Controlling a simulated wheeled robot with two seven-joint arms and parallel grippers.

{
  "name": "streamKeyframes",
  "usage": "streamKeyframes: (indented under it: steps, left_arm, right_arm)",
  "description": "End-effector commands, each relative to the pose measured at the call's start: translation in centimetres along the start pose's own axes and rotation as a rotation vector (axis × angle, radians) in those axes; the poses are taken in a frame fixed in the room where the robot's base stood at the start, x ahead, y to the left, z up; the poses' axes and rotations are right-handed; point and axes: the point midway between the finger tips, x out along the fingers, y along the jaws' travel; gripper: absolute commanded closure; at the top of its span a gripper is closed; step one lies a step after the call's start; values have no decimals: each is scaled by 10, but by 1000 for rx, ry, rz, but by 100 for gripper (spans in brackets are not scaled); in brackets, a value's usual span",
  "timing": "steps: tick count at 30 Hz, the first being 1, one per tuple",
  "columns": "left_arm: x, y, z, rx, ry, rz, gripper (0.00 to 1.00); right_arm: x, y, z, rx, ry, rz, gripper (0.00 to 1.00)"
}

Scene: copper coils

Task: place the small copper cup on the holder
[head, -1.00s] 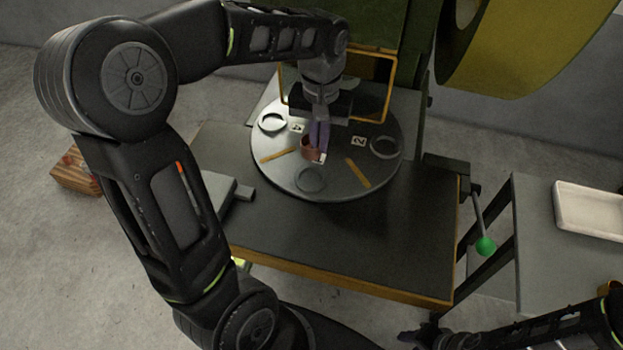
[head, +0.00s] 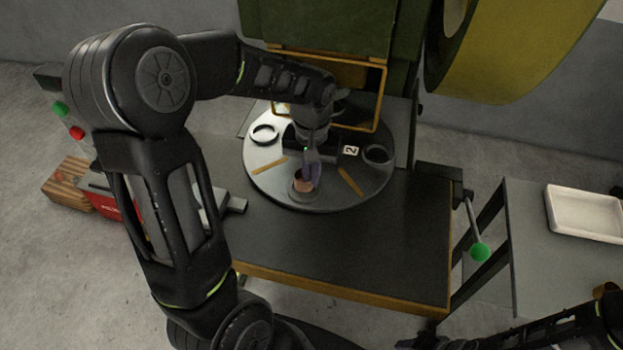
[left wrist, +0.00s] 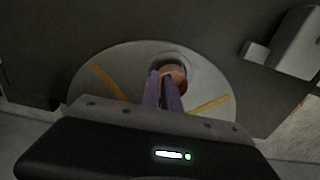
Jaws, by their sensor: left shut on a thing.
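The small copper cup (head: 302,184) is at the front of the round grey turntable (head: 270,190). It also shows in the left wrist view (left wrist: 176,78). My left gripper (head: 309,178) comes down from above, with its purple fingers shut on the cup's wall. The cup is over or in the front ring-shaped holder (head: 304,197); the holder's rim shows around it in the left wrist view (left wrist: 172,60). I cannot tell whether the cup rests on the holder. My right gripper (head: 428,340) is at the bottom edge, dark and too small to judge.
Other ring holders sit on the turntable at left (head: 264,135) and right (head: 377,154), with yellow strips between. A green press (head: 320,25) with a yellow guard frame stands behind. A lever with a green knob (head: 480,252) and a white tray (head: 585,213) are at right.

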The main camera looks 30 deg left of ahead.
Motion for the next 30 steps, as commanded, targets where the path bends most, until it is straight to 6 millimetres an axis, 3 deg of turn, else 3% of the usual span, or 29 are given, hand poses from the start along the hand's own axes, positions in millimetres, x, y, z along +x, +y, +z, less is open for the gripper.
streamKeyframes:
  steps: [4, 16, 18, 24, 30]
  left_arm:
    - [19, 0, 0, 0, -2, -1, 100]
    - [25, 0, 0, 0, 0, 0, 100]
    - [24, 0, 0, 0, 0, 0, 90]
    - [24, 0, 0, 0, 0, 0, 74]
    - [24, 0, 0, 0, 0, 0, 73]
  right_arm:
    - [1, 0, 0, 0, 0, 0, 64]
    - [4, 2, 0, 0, 0, 0, 64]
    - [3, 1, 0, 0, 0, 0, 64]
    - [3, 1, 0, 0, 0, 0, 64]
    - [3, 1, 0, 0, 0, 0, 64]
